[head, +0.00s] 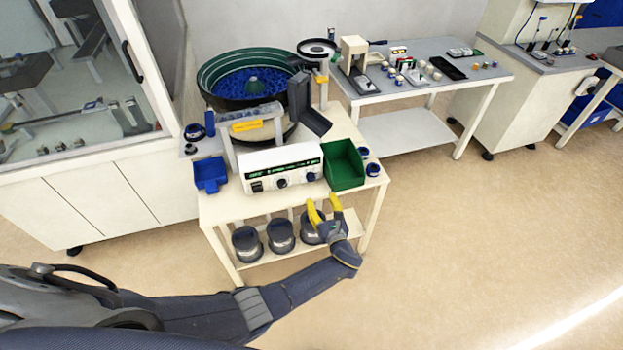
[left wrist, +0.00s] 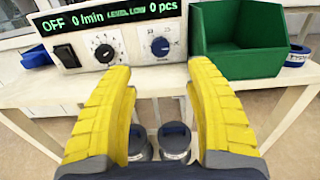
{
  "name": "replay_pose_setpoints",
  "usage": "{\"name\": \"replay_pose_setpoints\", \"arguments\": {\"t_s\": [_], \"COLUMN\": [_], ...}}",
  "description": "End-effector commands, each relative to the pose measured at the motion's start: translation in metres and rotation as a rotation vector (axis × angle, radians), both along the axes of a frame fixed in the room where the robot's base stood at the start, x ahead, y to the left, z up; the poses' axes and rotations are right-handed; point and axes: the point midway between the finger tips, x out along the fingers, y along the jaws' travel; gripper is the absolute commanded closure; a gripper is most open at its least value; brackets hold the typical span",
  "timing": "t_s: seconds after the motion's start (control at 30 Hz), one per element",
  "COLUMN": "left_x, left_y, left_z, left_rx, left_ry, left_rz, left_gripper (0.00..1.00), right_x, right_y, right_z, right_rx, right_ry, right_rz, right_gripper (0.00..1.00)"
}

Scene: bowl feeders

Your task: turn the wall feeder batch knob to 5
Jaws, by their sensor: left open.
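The feeder control box (head: 275,163) stands at the front of the cream table. In the left wrist view its display (left wrist: 107,20) reads OFF, 0 /min, LEVEL LOW, 0 pcs. Below it are a dark knob with a numbered dial (left wrist: 104,53) and a blue knob (left wrist: 160,46) with faint marks. I cannot tell for certain which is the batch knob, nor read its setting. My left gripper (head: 322,204) is open and empty in front of the table's front edge. In the left wrist view its yellow fingers (left wrist: 160,68) spread below the blue knob, apart from it. My right gripper is not in view.
A green bin (head: 345,166) stands close right of the box, a small blue bin (head: 210,174) to its left. The bowl feeder (head: 252,79) rises behind. Several dark round containers (head: 281,235) sit on the lower shelf. Open floor (head: 460,240) lies to the right.

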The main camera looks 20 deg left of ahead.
Motion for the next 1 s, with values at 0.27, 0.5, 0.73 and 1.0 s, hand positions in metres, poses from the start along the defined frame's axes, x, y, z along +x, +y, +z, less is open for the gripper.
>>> {"name": "replay_pose_setpoints", "arguments": {"t_s": [0.27, 0.5, 0.73, 1.0], "left_x": [0.044, 0.075, 0.088, 0.095], "left_y": [0.029, 0.049, 0.058, 0.063], "left_z": [0.001, 0.001, -0.001, 0.000], "left_rx": [0.001, 0.001, -0.001, -0.001], "left_ry": [0.000, -0.001, 0.001, 0.000], "left_rz": [0.000, 0.001, -0.001, 0.000], "left_gripper": [0.46, 0.46, 0.46, 0.46], "right_x": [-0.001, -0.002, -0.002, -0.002], "right_y": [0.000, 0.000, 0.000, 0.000], "right_z": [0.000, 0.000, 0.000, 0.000], "right_rx": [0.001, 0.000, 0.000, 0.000], "right_ry": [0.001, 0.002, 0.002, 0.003], "right_rz": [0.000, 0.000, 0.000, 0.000], "right_gripper": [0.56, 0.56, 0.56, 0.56]}}
